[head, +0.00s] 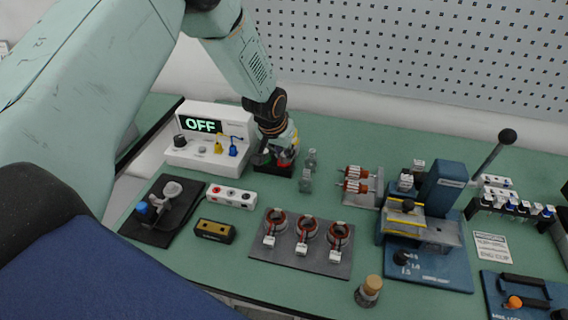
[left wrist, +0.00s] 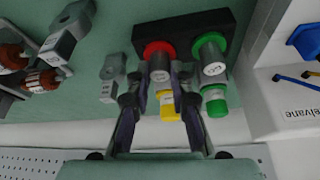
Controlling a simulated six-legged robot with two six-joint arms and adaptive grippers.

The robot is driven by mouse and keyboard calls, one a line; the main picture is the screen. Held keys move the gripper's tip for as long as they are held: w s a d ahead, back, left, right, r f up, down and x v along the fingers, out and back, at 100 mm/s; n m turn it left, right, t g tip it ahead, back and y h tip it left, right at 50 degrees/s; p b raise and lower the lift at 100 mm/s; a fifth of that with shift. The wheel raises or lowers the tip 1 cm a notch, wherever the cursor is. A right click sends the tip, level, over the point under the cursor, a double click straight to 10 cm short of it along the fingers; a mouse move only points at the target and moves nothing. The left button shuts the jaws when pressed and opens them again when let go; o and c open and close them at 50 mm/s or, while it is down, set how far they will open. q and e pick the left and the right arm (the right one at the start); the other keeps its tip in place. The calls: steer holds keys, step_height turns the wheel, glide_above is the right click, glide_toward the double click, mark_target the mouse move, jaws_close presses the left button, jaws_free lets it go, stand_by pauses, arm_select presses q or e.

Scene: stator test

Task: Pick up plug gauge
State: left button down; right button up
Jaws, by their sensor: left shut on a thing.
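My left gripper (head: 277,155) reaches down over a small dark stand (head: 272,168) that holds colored gauges. In the left wrist view its two fingertips (left wrist: 161,78) close on the silver body of a plug gauge (left wrist: 158,66) with a red collar. The collar meets the black stand (left wrist: 185,22), so I cannot tell whether the gauge is clear of it. A yellow piece (left wrist: 168,105) shows between the fingers. A second silver gauge with a green collar (left wrist: 212,65) stands close beside, just outside one finger. My right gripper is not in view.
A white tester (head: 205,145) reading OFF stands left of the gripper. Small grey metal fittings (head: 306,182) stand just right of the stand. A dark mat with several copper-wound stators (head: 300,258) lies in front, and a blue press (head: 435,220) stands at the right.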

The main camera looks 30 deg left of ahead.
mark_target(283, 155)
arm_select(q)
step_height(283, 155, up, 10)
steer(key=shift+p, duration=0.3)
stand_by(0.4)
